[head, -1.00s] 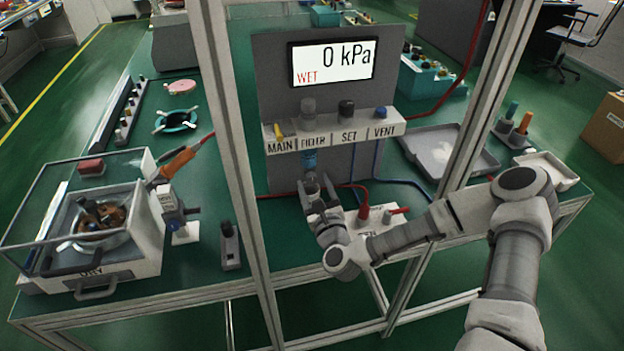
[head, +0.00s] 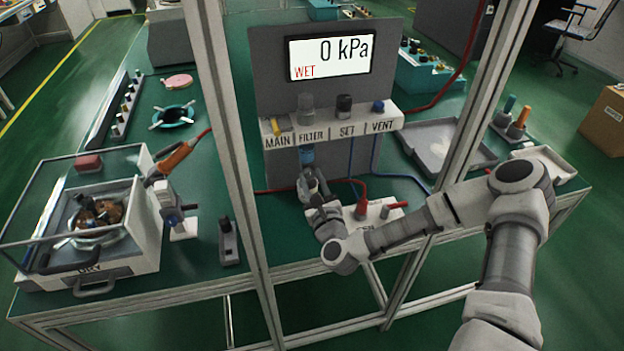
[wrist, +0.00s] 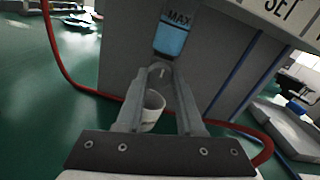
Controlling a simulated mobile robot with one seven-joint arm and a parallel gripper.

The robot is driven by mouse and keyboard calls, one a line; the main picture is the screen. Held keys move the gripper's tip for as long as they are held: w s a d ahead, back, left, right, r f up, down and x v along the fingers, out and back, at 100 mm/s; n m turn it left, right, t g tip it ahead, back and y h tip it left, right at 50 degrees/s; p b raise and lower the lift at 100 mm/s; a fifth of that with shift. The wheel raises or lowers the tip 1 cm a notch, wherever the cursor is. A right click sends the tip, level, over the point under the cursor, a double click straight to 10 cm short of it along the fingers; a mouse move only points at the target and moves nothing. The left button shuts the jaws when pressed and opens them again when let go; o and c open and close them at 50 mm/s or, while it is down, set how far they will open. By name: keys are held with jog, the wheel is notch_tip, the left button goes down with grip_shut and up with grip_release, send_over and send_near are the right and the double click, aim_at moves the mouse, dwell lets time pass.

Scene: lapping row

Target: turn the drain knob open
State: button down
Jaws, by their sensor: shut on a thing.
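The filter bowl (head: 307,156) hangs under the FILTER label with blue liquid in it; it also shows in the wrist view (wrist: 171,40), marked MAX. A small grey drain knob (wrist: 160,71) with a pale mark sits just below the bowl. My gripper (head: 309,176) is under the bowl. In the wrist view my gripper (wrist: 161,78) is shut on the drain knob, one finger on each side. The fingers hide part of the knob. A white cup (wrist: 153,104) stands below, partly behind the left finger.
The display (head: 330,57) reads 0 kPa and WET in red. The labelled shelf (head: 345,131) overhangs the bowl. A red hose (wrist: 70,84) and blue tubes run beside my gripper. A frame post (head: 243,180) stands to the left, another to the right.

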jog(key=n+b, duration=0.1)
jog(key=n, duration=0.3)
jog(key=shift+n+b, duration=0.3)
jog(key=shift+n, duration=1.3)
jog(key=c, duration=0.5)
grip_release()
jog(key=shift+c, duration=0.2)
jog(key=shift+s, duration=0.15)
